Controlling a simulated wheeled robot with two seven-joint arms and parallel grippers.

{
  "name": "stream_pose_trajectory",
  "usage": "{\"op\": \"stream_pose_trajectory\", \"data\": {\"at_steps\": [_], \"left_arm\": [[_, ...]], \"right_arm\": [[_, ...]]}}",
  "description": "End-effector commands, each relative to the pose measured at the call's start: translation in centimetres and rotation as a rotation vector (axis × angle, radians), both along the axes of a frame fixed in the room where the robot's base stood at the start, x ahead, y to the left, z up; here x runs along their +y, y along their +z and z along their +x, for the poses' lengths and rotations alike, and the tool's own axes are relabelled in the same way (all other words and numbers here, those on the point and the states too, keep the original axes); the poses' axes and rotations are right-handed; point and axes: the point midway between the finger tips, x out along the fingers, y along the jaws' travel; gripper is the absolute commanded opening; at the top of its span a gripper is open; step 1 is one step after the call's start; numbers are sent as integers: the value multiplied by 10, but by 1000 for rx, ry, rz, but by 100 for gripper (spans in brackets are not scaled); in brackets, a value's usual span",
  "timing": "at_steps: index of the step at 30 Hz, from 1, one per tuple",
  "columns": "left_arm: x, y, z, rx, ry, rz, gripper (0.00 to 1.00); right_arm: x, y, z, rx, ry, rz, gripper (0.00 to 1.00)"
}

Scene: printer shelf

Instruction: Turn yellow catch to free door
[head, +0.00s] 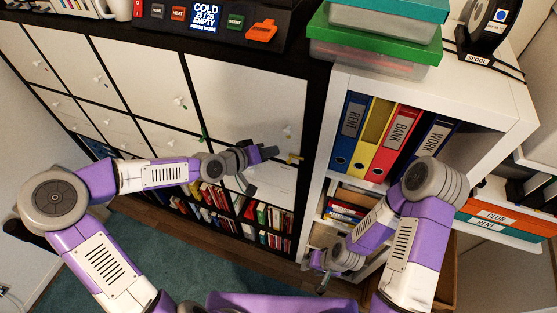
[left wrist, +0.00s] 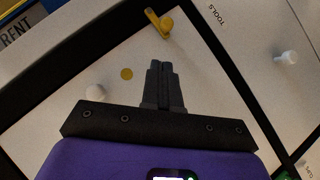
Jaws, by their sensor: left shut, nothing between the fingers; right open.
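The left wrist view shows the catch (left wrist: 158,22) ahead of my left fingertips, with a gap between. A yellow dot (left wrist: 126,74) and a white knob (left wrist: 95,93) are on the panel beside my fingers. My left gripper (head: 272,152) is shut and empty, just left of the catch. My right gripper (head: 322,285) is open and empty, low by the white shelf, partly hidden by its arm.
A white shelf (head: 333,125) with binders (head: 382,137) stands right of the catch. A black machine with a screen (head: 207,17) is on top of the cabinet. Books (head: 262,215) fill the lower cubbies. A panel labelled TOOLS (left wrist: 245,45) adjoins in the wrist view.

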Motion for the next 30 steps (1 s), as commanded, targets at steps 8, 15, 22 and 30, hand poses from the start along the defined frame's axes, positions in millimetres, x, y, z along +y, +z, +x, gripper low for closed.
{"op": "stream_pose_trajectory", "data": {"at_steps": [8, 15, 22, 30], "left_arm": [[-22, -22, -6, 1, -4, 0, 0], [-26, -27, -6, 1, -1, 0, 0], [-26, -27, -6, 1, -1, 0, 0], [-24, -30, -6, 12, 0, -31, 0]], "right_arm": [[0, -2, 0, 0, 0, 0, 43], [0, -2, 0, 0, 0, 0, 43], [0, -2, 0, 0, 0, 0, 43], [0, -3, 0, 0, 0, 0, 43]]}}
